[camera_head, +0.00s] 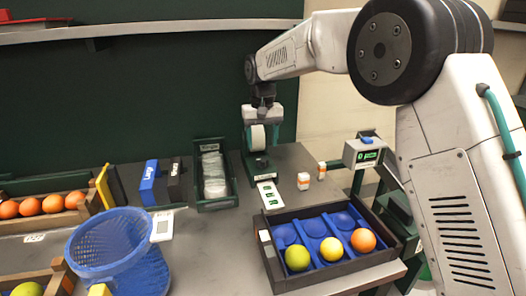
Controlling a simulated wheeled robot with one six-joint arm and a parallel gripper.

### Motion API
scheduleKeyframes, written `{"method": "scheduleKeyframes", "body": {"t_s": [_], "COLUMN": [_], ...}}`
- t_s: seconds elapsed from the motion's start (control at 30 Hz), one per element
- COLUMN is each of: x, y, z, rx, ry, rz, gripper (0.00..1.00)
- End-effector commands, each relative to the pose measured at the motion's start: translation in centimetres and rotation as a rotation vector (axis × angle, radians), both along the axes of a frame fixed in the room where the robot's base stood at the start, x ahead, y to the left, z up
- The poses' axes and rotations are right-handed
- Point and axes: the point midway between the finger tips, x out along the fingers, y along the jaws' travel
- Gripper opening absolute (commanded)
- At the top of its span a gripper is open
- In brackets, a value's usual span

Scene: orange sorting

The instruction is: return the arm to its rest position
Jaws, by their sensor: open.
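My arm reaches in from the right edge, over the back of the bench, and bends down at the wrist. My gripper (261,141) points down above the back middle of the bench. It is open, with its fingers either side of a white roll (257,136) on a dark green stand (259,170). I cannot tell whether the fingers touch the roll or it only stands behind them. No orange is in the gripper.
A black tray (326,277) with blue cups holds a green, a yellow and an orange fruit. A blue basket (118,250) and wooden crates (45,222) of fruit stand left. A green bin (214,174) holds clear bags. A small scale-like display (365,153) stands right.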

Motion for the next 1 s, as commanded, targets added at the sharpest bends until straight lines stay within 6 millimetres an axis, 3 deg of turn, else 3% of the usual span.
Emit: {"method": "scheduleKeyframes", "body": {"t_s": [0.1, 0.27, 0.5, 0.6, 0.73, 1.0], "x": [0.0, 0.0, 0.0, -0.7, -3.9, -13.2], "y": [0.0, 0.0, 0.0, -0.4, -2.1, -10.0], "z": [1.2, 1.7, 1.6, 0.3, -1.3, 1.7], "rx": [0.0, 0.0, 0.0, -0.01, -0.035, -0.044], "ry": [-0.001, -0.001, -0.001, 0.023, 0.082, 0.125], "rz": [0.0, -0.001, 0.006, 0.024, 0.043, 0.026], "gripper": [0.6, 0.6, 0.6, 0.6, 0.6, 0.6]}}
